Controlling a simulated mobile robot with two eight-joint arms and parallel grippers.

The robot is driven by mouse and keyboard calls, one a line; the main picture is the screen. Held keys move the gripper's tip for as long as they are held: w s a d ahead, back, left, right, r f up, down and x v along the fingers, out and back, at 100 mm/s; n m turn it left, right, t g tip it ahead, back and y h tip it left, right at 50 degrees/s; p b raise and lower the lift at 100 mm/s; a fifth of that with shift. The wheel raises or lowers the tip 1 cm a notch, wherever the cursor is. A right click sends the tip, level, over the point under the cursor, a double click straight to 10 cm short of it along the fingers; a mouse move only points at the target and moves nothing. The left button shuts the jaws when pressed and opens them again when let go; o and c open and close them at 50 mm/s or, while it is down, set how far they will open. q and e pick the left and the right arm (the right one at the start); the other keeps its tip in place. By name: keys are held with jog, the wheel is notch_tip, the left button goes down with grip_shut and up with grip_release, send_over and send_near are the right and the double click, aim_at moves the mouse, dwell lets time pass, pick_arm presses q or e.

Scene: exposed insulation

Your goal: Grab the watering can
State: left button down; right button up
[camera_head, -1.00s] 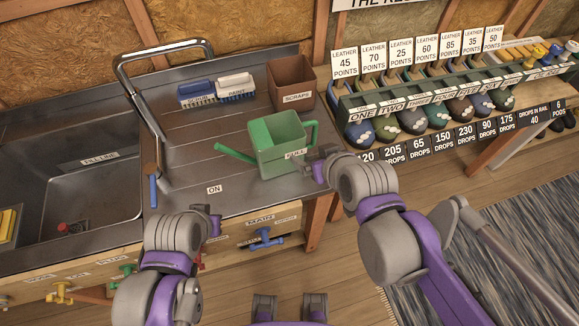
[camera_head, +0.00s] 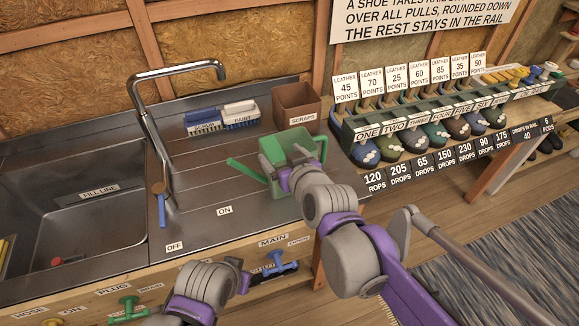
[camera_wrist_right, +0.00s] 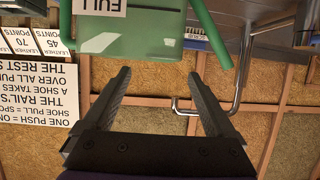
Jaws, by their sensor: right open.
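The green watering can (camera_head: 284,150) stands upright on the metal counter, its spout pointing left and its handle on the right. My right gripper (camera_head: 286,178) is in front of it and covers part of its front. In the right wrist view, upside down, the can (camera_wrist_right: 130,35) with its FULL label is just beyond the fingertips. My right gripper (camera_wrist_right: 160,75) is open there, with nothing between its fingers. My left gripper (camera_head: 238,268) is low at the counter's front edge, apart from the can; its jaws are too unclear to judge.
A brown SCRAPS bin (camera_head: 297,106) stands behind the can, with blue and white brushes (camera_head: 222,117) to its left. A tall faucet (camera_head: 160,130) and the sink (camera_head: 90,225) are further left. A shoe rack (camera_head: 430,120) is at right.

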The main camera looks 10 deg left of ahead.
aim_at(272, 148)
jog(key=shift+f+x, duration=0.2)
jog(key=shift+x, duration=3.15)
jog(key=shift+s, duration=0.25)
grip_shut()
